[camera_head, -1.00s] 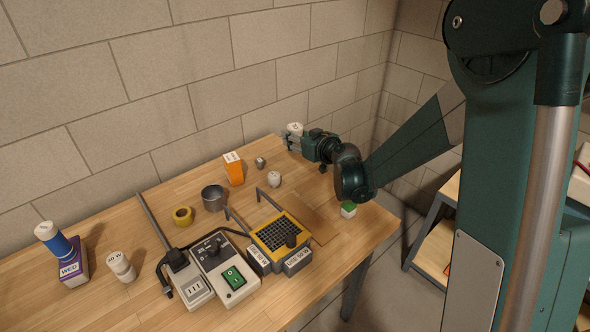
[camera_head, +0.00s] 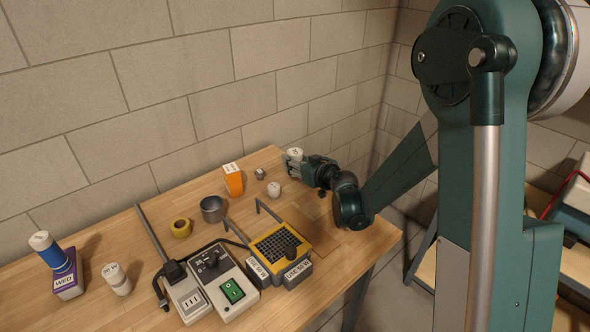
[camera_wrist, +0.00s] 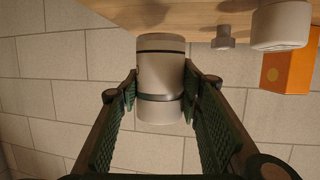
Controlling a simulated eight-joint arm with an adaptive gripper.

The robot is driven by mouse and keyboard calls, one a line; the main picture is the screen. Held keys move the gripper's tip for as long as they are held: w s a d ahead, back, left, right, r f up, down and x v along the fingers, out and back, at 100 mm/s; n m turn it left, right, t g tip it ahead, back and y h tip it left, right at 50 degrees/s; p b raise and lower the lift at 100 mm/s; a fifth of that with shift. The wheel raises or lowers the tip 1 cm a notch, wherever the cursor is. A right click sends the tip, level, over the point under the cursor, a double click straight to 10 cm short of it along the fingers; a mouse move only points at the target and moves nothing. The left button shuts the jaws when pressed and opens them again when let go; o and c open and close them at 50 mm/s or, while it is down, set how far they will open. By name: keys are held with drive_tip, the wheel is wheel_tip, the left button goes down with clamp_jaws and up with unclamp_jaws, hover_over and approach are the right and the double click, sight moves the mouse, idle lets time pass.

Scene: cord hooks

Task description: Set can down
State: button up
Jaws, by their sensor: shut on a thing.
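The can (camera_wrist: 160,78) is a pale grey-white cylinder with dark bands around it. In the wrist view it sits between the green ribbed finger pads of my gripper (camera_wrist: 161,100), which is shut on it. In the head view the can (camera_head: 295,155) shows at the far end of my gripper (camera_head: 297,165), over the back edge of the wooden table (camera_head: 150,225) near the wall. In the wrist view the can's end reaches the table edge; I cannot tell whether it touches the tabletop.
An orange box (camera_head: 233,180), a small metal nut-like piece (camera_head: 260,173) and a white jar (camera_head: 274,189) stand left of my gripper. The brick wall (camera_head: 200,80) is close behind.

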drive_tip(key=shift+f+b, duration=0.5)
drive_tip(key=shift+f, duration=1.35)
drive_tip(key=shift+f, duration=0.15)
drive_tip(key=o, duration=1)
drive_tip(key=shift+r, duration=0.2)
drive_tip(key=shift+p+v, duration=0.75)
drive_tip(key=shift+v, duration=3.05)
